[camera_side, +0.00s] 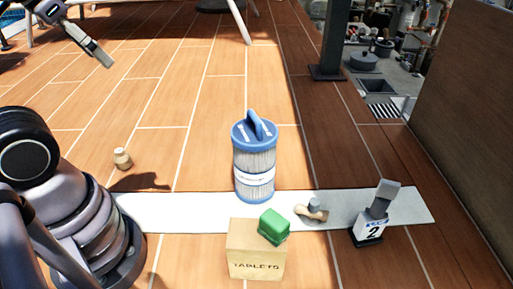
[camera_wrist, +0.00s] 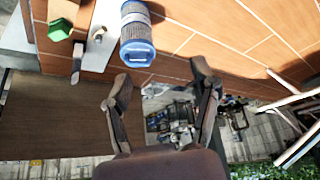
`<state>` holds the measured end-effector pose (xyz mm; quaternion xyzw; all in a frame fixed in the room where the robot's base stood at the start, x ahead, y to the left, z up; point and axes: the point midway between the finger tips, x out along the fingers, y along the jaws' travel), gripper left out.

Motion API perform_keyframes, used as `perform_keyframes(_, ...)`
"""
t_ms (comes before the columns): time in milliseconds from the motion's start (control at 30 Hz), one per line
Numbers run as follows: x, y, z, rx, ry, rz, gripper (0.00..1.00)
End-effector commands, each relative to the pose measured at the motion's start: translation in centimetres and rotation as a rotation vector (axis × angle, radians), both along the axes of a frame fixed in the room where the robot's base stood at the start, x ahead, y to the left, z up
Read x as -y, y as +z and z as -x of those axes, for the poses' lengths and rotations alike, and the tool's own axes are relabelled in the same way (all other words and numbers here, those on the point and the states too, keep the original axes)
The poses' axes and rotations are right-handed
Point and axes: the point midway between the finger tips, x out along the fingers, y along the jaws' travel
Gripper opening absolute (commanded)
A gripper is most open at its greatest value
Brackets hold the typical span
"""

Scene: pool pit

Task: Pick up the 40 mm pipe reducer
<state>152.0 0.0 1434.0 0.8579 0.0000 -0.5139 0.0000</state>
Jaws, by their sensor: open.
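I cannot tell for certain which piece is the 40 mm pipe reducer. A small beige stepped piece (camera_side: 122,158), narrower at its top, stands alone on the wooden deck at the left in the side view. A tan fitting with a grey round part (camera_side: 312,211) lies on the pale strip right of the filter cartridge. My gripper (camera_side: 104,58) is high at the upper left, well above the deck and apart from both pieces. In the wrist view my gripper (camera_wrist: 161,76) has its fingers spread with nothing between them. The beige piece is not seen there.
A blue-and-white filter cartridge (camera_side: 254,165) stands on the pale strip (camera_side: 180,212). In front is a tablets box (camera_side: 256,255) with a green block (camera_side: 274,226) on top. Deck around the beige piece is clear.

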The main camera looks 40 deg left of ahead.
Motion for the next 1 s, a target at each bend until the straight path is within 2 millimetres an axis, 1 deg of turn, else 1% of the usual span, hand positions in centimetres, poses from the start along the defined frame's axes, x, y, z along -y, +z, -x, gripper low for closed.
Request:
perform_keyframes(267,-0.1,-0.1,-0.1,-0.008,0.001,-0.003,0.61)
perform_keyframes(367,-0.5,-0.5,-0.7,-0.065,0.001,-0.028,0.61)
perform_keyframes(467,-1.6,-1.7,-2.0,-0.19,0.001,-0.084,0.61)
perform_keyframes(567,-3.1,-3.4,-3.6,-0.36,-0.006,-0.161,0.61)
perform_keyframes(767,-6.5,-7.7,-6.7,-0.706,-0.043,-0.333,0.61)
perform_keyframes(867,-8.3,-10.3,-8.0,-0.873,-0.076,-0.42,0.61)
perform_keyframes(967,-10.0,-13.2,-9.1,-1.033,-0.117,-0.507,0.61)
perform_keyframes(1000,-10.7,-14.4,-9.5,-1.096,-0.137,-0.543,0.61)
